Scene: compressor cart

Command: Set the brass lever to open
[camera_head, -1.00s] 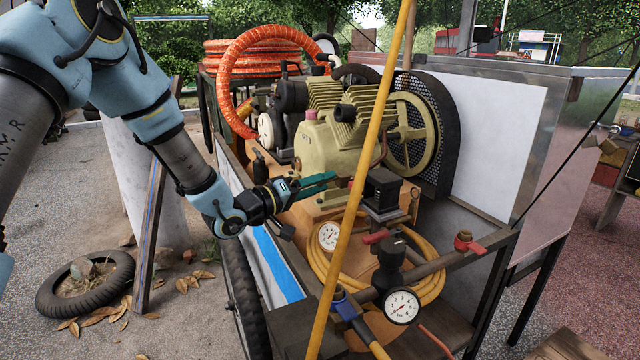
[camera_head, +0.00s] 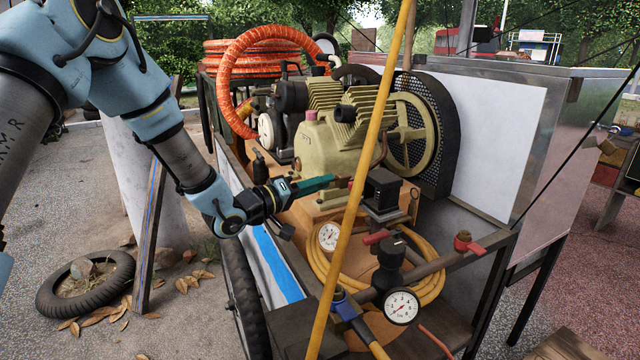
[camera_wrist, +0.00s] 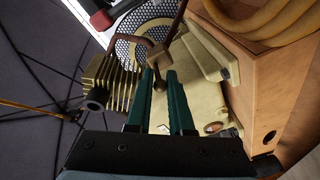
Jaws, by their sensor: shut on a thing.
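My gripper (camera_head: 330,181) reaches in from the left at the compressor's lower front, its teal fingers drawn together. In the wrist view my gripper (camera_wrist: 161,78) has a small brownish brass lever (camera_wrist: 157,57) at its tips, with a rounded end (camera_wrist: 160,86) between the fingers. The fingers are shut on this lever. In the head view only a small brown bit shows beyond the fingertips, so how the lever is turned cannot be told there. The cream compressor (camera_head: 330,145) stands behind it and also shows in the wrist view (camera_wrist: 112,82).
A yellow pole (camera_head: 363,170) crosses in front, just right of my gripper. A black box (camera_head: 382,188) sits close right of the fingertips. Gauges (camera_head: 401,306), red-handled valves (camera_head: 467,242) and a coiled yellow hose (camera_head: 430,285) lie lower right.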

